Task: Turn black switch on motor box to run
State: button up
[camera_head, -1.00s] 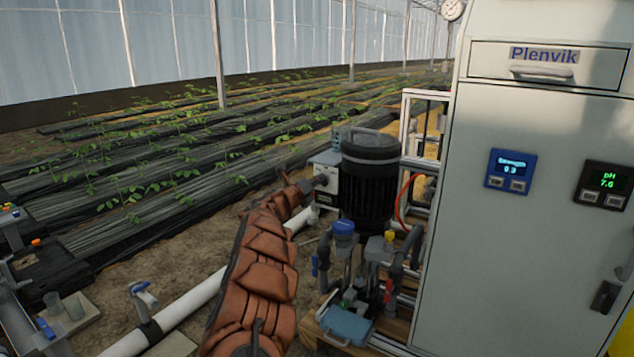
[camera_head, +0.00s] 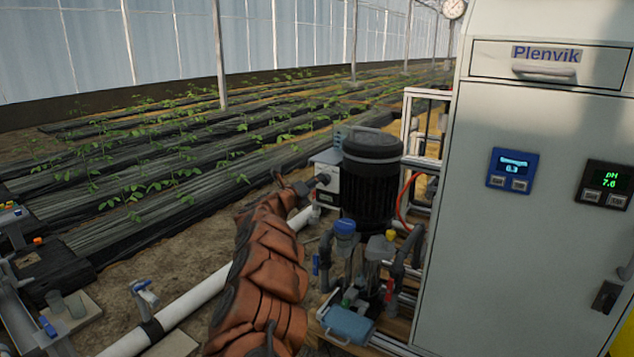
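The motor box (camera_head: 332,197) is a small box with a pale front, set against the left side of the black ribbed motor (camera_head: 368,185). The black switch (camera_head: 323,180) sits on the face of the box. My arm, in an orange-brown sleeve, reaches up from the bottom of the view. My gripper (camera_head: 299,187) is small and dark here, just left of the switch. I cannot tell whether it touches the switch, and its fingers are too small to read as open or shut. The switch's position and any run mark are not legible.
The grey Plenvik cabinet (camera_head: 520,140) fills the right side, with a blue display (camera_head: 511,170) and a black pH display (camera_head: 604,184). Below the motor stand pump fittings with a blue cap (camera_head: 345,227). A white pipe (camera_head: 190,305) crosses the ground. Plant rows lie behind.

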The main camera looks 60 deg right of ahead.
jog(key=a, duration=0.9)
jog(key=shift+s+a, duration=0.15)
jog(key=shift+s, duration=0.1)
dwell(0.5)
